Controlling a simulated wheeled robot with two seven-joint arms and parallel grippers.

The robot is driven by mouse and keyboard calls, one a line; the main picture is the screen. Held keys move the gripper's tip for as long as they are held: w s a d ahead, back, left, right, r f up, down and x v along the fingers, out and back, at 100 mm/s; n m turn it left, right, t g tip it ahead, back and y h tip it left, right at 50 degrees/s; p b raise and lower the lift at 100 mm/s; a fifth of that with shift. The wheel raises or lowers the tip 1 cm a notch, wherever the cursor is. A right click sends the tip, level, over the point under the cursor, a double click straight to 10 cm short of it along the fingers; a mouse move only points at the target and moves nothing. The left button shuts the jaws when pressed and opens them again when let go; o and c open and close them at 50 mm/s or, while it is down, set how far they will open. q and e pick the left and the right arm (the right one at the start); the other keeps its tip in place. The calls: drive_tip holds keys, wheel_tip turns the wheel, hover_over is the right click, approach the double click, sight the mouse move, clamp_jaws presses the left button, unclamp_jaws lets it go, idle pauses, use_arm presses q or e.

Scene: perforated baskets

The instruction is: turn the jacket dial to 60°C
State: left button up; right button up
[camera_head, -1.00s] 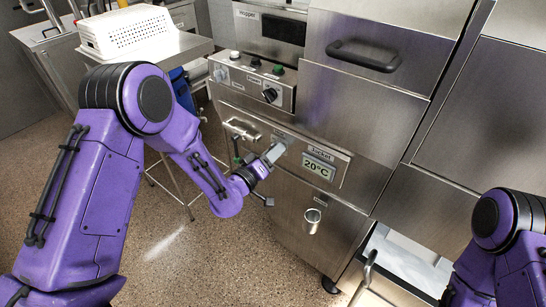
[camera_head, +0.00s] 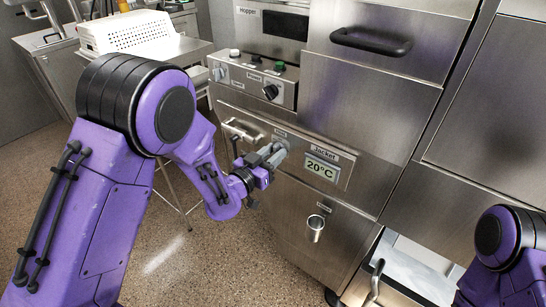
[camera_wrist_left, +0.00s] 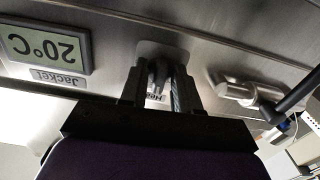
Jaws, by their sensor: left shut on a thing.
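The jacket panel's display (camera_head: 322,169) reads 20°C on the front of the steel machine. It also shows upside down at the left of the left wrist view (camera_wrist_left: 48,46). The grey dial (camera_wrist_left: 158,72) is on the same panel beside the display, mostly covered by my gripper in the head view. My left gripper (camera_head: 272,155) is at the dial; in the left wrist view its two dark fingers (camera_wrist_left: 160,88) are on either side of it, shut on it. My right gripper is out of view.
A valve-like metal fitting (camera_head: 240,130) sticks out left of the dial. Above are the hopper controls with a black knob (camera_head: 270,91). A metal spout or cup (camera_head: 315,228) projects below the display.

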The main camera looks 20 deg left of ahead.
use_arm(q)
drive_tip(key=shift+m, duration=0.3)
drive_tip(key=o, duration=0.7)
drive_tip(key=shift+s, duration=0.1)
drive_tip(key=b+v, duration=0.2)
drive_tip(key=v, duration=0.8)
drive_tip(key=shift+s+a+b, duration=0.15)
drive_tip(key=shift+s+b, duration=0.05)
drive_tip(key=shift+b, duration=0.1)
